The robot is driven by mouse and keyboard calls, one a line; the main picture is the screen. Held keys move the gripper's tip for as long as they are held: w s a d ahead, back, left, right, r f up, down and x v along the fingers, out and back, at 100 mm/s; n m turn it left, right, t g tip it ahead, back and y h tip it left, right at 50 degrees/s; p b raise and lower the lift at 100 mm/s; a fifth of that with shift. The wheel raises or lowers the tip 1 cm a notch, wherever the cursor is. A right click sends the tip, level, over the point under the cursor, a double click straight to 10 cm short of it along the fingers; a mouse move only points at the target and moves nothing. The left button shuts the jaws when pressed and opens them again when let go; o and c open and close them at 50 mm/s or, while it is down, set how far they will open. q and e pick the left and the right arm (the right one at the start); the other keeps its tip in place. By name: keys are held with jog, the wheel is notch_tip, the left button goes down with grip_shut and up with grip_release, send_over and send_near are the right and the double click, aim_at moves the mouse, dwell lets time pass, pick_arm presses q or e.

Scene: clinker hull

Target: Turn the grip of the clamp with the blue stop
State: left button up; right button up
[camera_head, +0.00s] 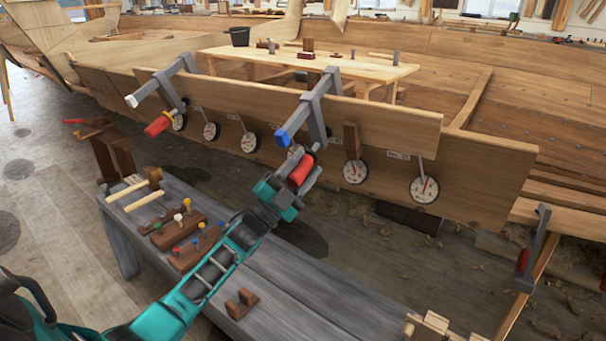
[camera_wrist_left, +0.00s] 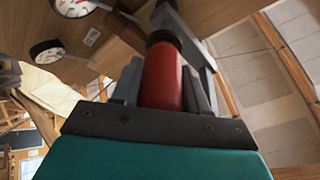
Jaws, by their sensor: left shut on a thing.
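The clamp with the blue stop (camera_head: 282,138) sits over the top edge of the upper plank, right of the plank's middle. Its red grip (camera_head: 301,170) hangs below, in front of the plank. My left gripper (camera_head: 297,174) is shut on this red grip, with a finger on each side. In the left wrist view the red grip (camera_wrist_left: 163,80) stands between the fingers, its lower end hidden behind the gripper body. A second clamp with a white stop (camera_head: 131,101) and a red grip (camera_head: 157,125) is on the plank at the left. My right gripper is not in view.
Several round dials (camera_head: 424,189) hang along the plank (camera_head: 470,178). A grey bench (camera_head: 300,290) below holds a mallet (camera_head: 153,177) and wooden blocks with coloured pegs (camera_head: 190,245). Another clamp (camera_head: 531,250) hangs at the far right. A worktable (camera_head: 370,72) stands behind the plank.

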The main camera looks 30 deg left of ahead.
pick_arm(q)
jog(key=n+y, duration=0.1)
jog(key=n, duration=0.2)
jog(key=n+t+y, duration=0.1)
jog(key=n+y, duration=0.1)
jog(key=n, duration=0.1)
jog(key=n+t+y, duration=0.1)
jog(key=n, duration=0.2)
jog(key=shift+a+r+n+y+b, duration=0.15)
jog(key=shift+a+n+y+b, duration=0.05)
jog(key=shift+n+y+b, duration=0.15)
jog(key=shift+n, duration=0.25)
jog(key=o, duration=1)
jog(key=shift+s, duration=0.15)
jog(key=v, duration=1.2)
jog(key=shift+s+f, duration=0.1)
jog(key=shift+f, duration=0.35)
